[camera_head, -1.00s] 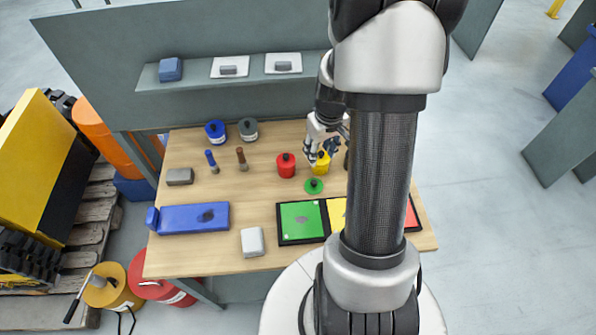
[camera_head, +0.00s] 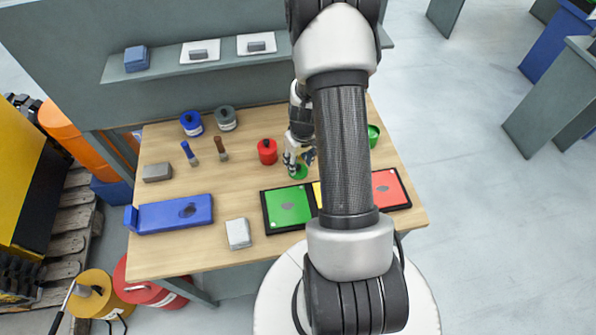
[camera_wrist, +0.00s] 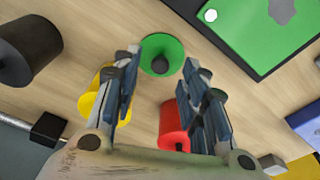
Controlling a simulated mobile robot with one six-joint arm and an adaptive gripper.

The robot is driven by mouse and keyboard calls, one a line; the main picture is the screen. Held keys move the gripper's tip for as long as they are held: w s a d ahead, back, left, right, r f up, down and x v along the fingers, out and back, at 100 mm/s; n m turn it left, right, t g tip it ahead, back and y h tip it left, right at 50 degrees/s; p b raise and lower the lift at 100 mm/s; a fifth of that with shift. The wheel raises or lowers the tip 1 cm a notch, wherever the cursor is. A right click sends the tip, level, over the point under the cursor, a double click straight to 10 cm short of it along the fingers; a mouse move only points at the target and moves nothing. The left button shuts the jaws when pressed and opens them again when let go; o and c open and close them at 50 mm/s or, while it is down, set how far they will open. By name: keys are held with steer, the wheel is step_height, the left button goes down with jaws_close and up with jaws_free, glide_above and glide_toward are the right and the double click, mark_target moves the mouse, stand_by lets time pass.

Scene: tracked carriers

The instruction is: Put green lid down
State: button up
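The green lid (camera_head: 298,171), a round disc with a dark knob, lies flat on the wooden table. It also shows in the wrist view (camera_wrist: 152,48), between and just beyond my fingertips. My gripper (camera_head: 299,160) is over the lid's far side; in the wrist view (camera_wrist: 165,58) its fingers are apart with nothing held between them. Whether a finger touches the lid cannot be told. A green can (camera_head: 373,135) stands to the right, partly hidden by my arm.
A red can (camera_head: 267,151) stands left of my gripper; it and a yellow can (camera_wrist: 92,104) are close to my fingers in the wrist view. A tray with a green panel (camera_head: 288,208) and a red panel (camera_head: 389,188) lies nearer. A blue box (camera_head: 175,214) lies left.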

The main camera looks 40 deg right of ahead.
step_height(320, 180, down, 2)
steer(key=shift+w+f, duration=0.15)
steer(key=shift+c, duration=0.5)
jaws_close()
steer(key=shift+r, duration=0.2)
